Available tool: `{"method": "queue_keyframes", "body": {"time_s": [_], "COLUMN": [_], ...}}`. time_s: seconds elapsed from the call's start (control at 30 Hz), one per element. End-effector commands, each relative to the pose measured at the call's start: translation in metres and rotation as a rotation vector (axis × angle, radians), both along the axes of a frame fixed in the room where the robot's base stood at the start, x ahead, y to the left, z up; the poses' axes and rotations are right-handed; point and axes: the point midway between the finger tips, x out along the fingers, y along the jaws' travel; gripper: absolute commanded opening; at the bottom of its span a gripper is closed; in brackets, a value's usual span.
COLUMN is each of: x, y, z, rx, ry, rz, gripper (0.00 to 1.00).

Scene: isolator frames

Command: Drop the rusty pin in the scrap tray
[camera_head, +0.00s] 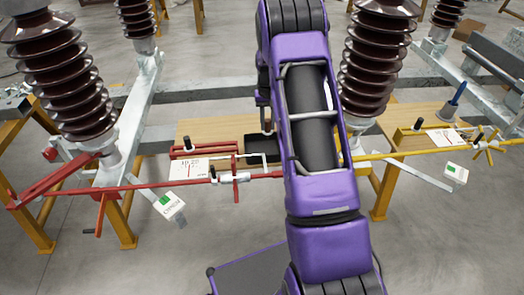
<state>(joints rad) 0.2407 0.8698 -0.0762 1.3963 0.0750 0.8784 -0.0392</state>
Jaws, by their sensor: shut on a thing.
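My gripper (263,108) shows only in part at the left edge of my purple arm, which hides the rest of it. It is shut on a small brownish piece just above the bench, which fits the rusty pin, though it is too small and covered to make out clearly. A dark, shallow tray (260,146), which looks like the scrap tray, lies on the wooden bench right below the gripper. My arm covers its right side. I cannot see inside it well.
Red rods and linkage (205,150) with a white label card (190,170) stand left of the tray. A yellow rod (430,151) with another card (445,137) is at right. Tall brown ribbed insulators (62,85) flank the bench. A blue-handled tool (457,95) stands at right.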

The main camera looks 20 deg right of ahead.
Motion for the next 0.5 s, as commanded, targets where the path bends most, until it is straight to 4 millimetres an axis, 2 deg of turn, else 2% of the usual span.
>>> {"method": "queue_keyframes", "body": {"time_s": [0.03,0.1,0.4,0.43,0.5], "x": [-0.0002,-0.0002,-0.0001,-0.0001,-0.0001], "y": [0.0001,0.0001,0.0000,0.0000,-0.0001], "z": [-0.0088,-0.0131,-0.0144,-0.0144,-0.0143], "rx": [0.000,0.000,0.000,0.000,0.000], "ry": [0.001,0.001,0.000,0.000,0.000], "rz": [0.000,0.000,0.000,0.000,0.000], "gripper": [0.00,0.00,0.00,0.31,0.43]}}
